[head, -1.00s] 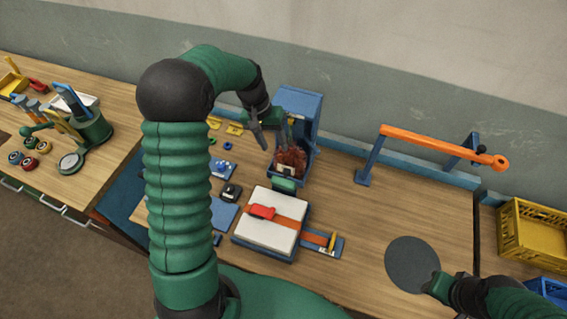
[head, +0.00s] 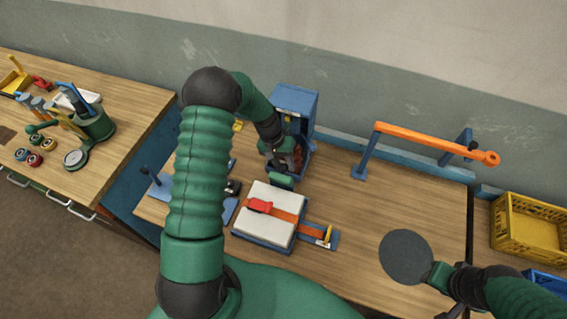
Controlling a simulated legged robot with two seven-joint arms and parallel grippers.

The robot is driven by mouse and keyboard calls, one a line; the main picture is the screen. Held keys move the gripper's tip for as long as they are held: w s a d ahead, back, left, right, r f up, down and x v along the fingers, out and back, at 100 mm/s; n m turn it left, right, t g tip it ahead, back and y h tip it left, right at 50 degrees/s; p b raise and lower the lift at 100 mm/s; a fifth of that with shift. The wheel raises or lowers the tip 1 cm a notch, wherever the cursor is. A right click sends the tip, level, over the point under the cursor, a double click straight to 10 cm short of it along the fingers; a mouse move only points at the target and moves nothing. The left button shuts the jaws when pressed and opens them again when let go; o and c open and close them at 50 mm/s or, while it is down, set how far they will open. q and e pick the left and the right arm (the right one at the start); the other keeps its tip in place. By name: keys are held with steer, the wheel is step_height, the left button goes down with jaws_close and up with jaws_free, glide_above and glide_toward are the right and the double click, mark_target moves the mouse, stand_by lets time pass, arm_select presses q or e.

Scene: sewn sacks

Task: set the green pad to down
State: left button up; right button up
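The green pad (head: 282,181) is a small block low on the front of a tall blue sewing-machine-like stand (head: 295,103), just behind a white sack (head: 268,212). My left gripper (head: 288,160) is in front of the stand's opening, just above the pad. Its fingers point down and overlap the dark reddish part inside the opening. Whether they touch the pad, and how far apart they are, I cannot tell. My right gripper (head: 440,276) is at the lower right, by the edge of a dark round disc (head: 405,256); its fingers do not show clearly.
The white sack carries an orange strip and a red piece (head: 260,206). An orange bar (head: 430,142) on blue posts stands at the back right. A yellow crate (head: 528,228) is at the far right. A side table (head: 130,100) holds small tools.

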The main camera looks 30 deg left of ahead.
arm_select(q)
steer(key=shift+d, duration=0.1)
steer(key=c, duration=0.5)
jaws_close()
steer(key=shift+a, duration=0.4)
steer(key=shift+d, duration=0.2)
steer(key=shift+r, duration=0.1)
steer(key=shift+w+a, duration=0.1)
steer(key=shift+a, duration=0.05)
